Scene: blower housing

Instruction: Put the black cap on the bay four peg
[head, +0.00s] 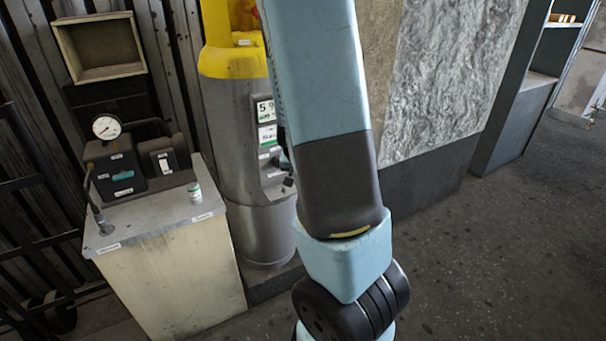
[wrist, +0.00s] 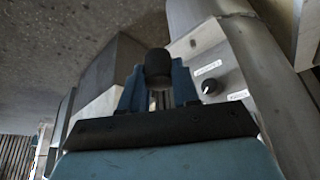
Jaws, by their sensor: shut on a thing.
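My gripper (wrist: 158,88) shows in the wrist view with its two blue fingers shut on a black cap (wrist: 158,63). The cap is a short dark cylinder with a rounded top, held at the fingertips. In the head view my arm hides most of the gripper, and I cannot make out the cap for certain there. I cannot pick out the bay four peg in either view.
A grey cylindrical housing (head: 238,135) with a yellow top and labelled panel stands behind my arm. Left of it, a cabinet (head: 180,275) carries a gauge (head: 106,127) and a small white can (head: 195,194). A black knob (wrist: 209,87) is right of the cap. Floor at right is clear.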

